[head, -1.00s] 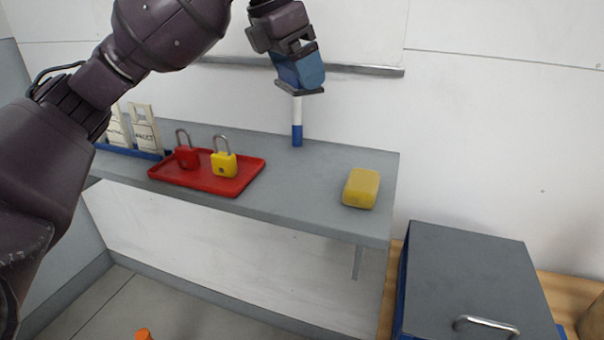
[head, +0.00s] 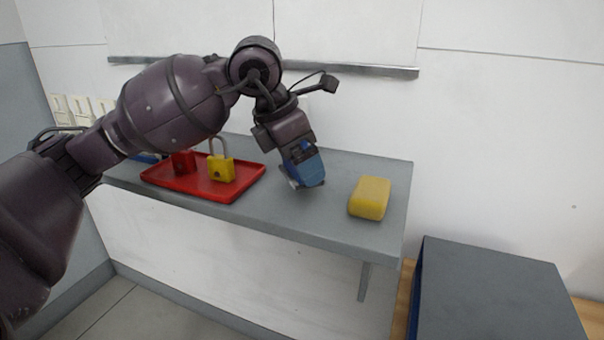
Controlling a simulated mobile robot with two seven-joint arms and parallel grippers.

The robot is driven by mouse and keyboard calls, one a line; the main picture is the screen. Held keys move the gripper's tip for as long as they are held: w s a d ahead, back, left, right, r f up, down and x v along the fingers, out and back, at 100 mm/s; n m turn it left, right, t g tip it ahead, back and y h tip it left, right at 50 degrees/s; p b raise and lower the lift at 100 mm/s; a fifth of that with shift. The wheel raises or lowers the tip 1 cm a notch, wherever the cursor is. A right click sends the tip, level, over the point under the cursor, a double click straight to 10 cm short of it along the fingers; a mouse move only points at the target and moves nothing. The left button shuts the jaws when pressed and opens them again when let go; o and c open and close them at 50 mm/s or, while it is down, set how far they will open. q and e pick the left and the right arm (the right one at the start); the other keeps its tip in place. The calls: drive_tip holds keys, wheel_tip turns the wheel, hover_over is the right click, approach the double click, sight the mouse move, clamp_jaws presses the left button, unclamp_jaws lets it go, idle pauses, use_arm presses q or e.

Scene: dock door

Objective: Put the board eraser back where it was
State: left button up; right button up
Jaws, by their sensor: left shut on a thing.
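My left gripper (head: 302,168) reaches in from the left and is low over the grey shelf, between the red tray and the yellow block. It is shut on a blue block with a greyish edge, which looks like the board eraser (head: 306,172). The block is tilted; I cannot tell whether it touches the shelf. The gripper's fingers are partly hidden by its own wrist. My right gripper is not in view.
The grey shelf (head: 330,213) holds a red tray (head: 205,188) with a red padlock (head: 184,162) and a yellow padlock (head: 221,170). A yellow block (head: 370,198) lies right of the gripper. A ledge (head: 370,70) runs along the wall. A dark-topped box (head: 495,295) stands lower right.

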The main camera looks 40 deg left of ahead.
use_arm(q)
wheel_tip(320, 180, down, 2)
drive_tip(key=shift+w+f, duration=0.1)
drive_tip(key=shift+f, duration=0.3)
drive_tip(key=shift+r, duration=0.15)
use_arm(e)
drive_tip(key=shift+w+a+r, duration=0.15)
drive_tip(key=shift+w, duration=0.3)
use_arm(q)
drive_tip(key=o, duration=0.6)
drive_tip(key=p+v, duration=0.3)
drive_tip(key=v, duration=0.9)
drive_tip(key=shift+a, duration=0.1)
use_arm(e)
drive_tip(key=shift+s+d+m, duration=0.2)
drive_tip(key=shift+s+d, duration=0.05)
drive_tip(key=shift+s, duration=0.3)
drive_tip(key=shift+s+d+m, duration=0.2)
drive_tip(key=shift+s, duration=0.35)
